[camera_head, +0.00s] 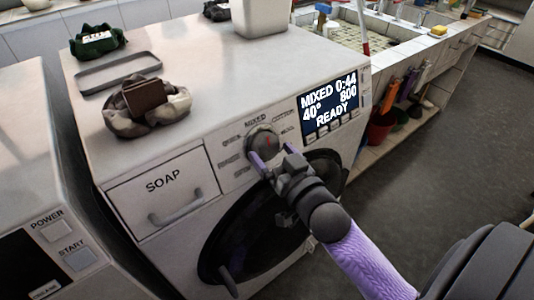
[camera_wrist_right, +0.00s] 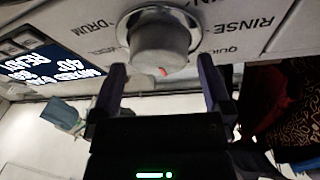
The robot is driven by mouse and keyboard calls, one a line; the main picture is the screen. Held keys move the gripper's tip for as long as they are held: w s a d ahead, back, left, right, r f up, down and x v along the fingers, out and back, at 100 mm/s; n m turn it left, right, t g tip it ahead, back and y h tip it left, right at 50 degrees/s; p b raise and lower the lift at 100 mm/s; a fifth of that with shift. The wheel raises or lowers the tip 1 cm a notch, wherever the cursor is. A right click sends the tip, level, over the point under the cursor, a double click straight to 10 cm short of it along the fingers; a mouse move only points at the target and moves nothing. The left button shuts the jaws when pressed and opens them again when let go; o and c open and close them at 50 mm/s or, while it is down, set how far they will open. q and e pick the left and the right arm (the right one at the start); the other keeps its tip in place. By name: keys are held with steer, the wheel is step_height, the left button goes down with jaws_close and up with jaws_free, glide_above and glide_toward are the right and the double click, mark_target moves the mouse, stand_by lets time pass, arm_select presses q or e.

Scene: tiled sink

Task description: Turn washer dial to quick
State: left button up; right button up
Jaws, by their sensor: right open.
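The washer dial (camera_head: 262,142) is a round grey knob with a red mark, on the front panel of the white washer (camera_head: 215,75). Labels circle it, with MIXED above and QUICK at its upper left. The display (camera_head: 329,104) reads MIXED 0:44, 40°, 800, READY. My right gripper (camera_head: 272,156) is open, its two purple fingers pointing at the dial from below and in front. In the right wrist view the dial (camera_wrist_right: 158,42) lies between and just beyond the fingertips (camera_wrist_right: 159,70); I cannot tell whether they touch it. My left gripper is not in view.
The SOAP drawer (camera_head: 160,190) is left of the dial, and the round dark door (camera_head: 265,230) is below. A tiled sink (camera_head: 375,30) is at the back right.

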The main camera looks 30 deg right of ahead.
steer(key=shift+w, duration=0.75)
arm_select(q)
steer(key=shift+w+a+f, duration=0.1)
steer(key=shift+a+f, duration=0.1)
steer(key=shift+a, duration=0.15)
arm_select(e)
steer(key=shift+w, duration=0.15)
